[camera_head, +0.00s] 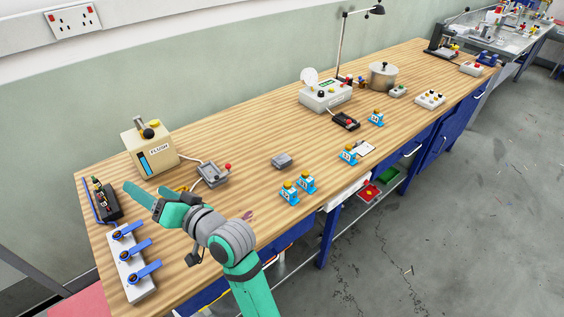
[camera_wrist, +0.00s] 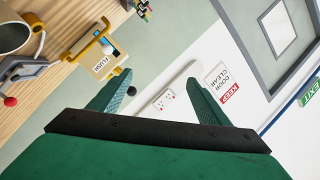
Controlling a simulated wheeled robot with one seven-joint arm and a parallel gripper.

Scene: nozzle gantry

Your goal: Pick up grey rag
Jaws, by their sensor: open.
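A small grey folded pad, which looks like the grey rag (camera_head: 282,160), lies on the wooden workbench (camera_head: 235,140) near its middle, in the head view. My gripper (camera_head: 140,196) is over the left end of the bench, well to the left of the rag and apart from it. In the wrist view my gripper (camera_wrist: 158,79) has its two green fingers spread with nothing between them. It faces the wall there, and the rag does not show in that view.
A beige FLUSH box (camera_head: 150,150), a grey device with a red knob (camera_head: 212,174) and a blue-handled valve block (camera_head: 133,262) stand around my gripper. Bare wood surrounds the rag.

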